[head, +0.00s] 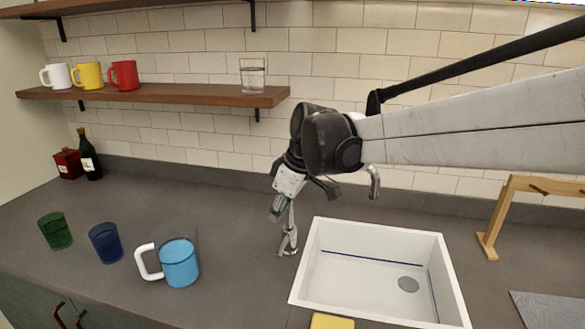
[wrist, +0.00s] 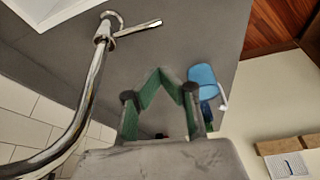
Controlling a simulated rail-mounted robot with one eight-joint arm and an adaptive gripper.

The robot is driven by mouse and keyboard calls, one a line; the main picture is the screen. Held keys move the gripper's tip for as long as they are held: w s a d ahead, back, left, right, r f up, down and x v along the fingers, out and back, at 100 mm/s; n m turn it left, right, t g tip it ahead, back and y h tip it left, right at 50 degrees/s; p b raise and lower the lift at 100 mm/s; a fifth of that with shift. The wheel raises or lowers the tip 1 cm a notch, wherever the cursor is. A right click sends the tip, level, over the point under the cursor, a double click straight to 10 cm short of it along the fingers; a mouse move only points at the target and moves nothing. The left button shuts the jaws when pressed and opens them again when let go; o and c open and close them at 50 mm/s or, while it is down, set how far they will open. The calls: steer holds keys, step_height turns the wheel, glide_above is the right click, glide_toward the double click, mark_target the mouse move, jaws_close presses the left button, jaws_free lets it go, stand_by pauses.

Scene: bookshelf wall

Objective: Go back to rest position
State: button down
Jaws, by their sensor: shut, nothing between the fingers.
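My gripper (head: 276,210) hangs below the dark wrist of my arm over the counter, pointing down, just left of the sink and close to the chrome faucet (head: 289,240). In the wrist view the green-padded fingers of my gripper (wrist: 163,88) show at the lower middle, shut with nothing held. The faucet (wrist: 85,100) fills the left of that view. I cannot tell whether the gripper touches the faucet. My arm comes in from the right in the head view and hides part of the tiled wall and the faucet.
A clear pitcher with blue liquid (head: 179,264), a blue cup (head: 105,243) and a green cup (head: 56,231) stand on the left counter. A white sink (head: 340,285) lies right, a wooden rack (head: 490,235) beyond it. A shelf (head: 190,95) holds mugs and a glass.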

steer(key=s+d+r+m+t+h, duration=0.1)
steer(key=s+d+m+t, duration=0.1)
steer(key=s+d+m, duration=0.35)
steer(key=s+d+r+m+t+h, duration=0.1)
steer(key=s+d+r+m, duration=0.1)
steer(key=s+d, duration=0.6)
steer(key=s+d+f+m+t+h, duration=0.1)
steer(key=s+d+f+m, duration=0.1)
steer(key=d, duration=0.4)
steer(key=s+d+f+m+t, duration=0.1)
steer(key=s+d+f+m, duration=0.2)
steer(key=s+d, duration=0.3)
steer(key=shift+s+d+f+m+t+h, duration=0.35)
steer(key=shift+s+d+m+t+h, duration=0.05)
steer(key=shift+s+m, duration=0.4)
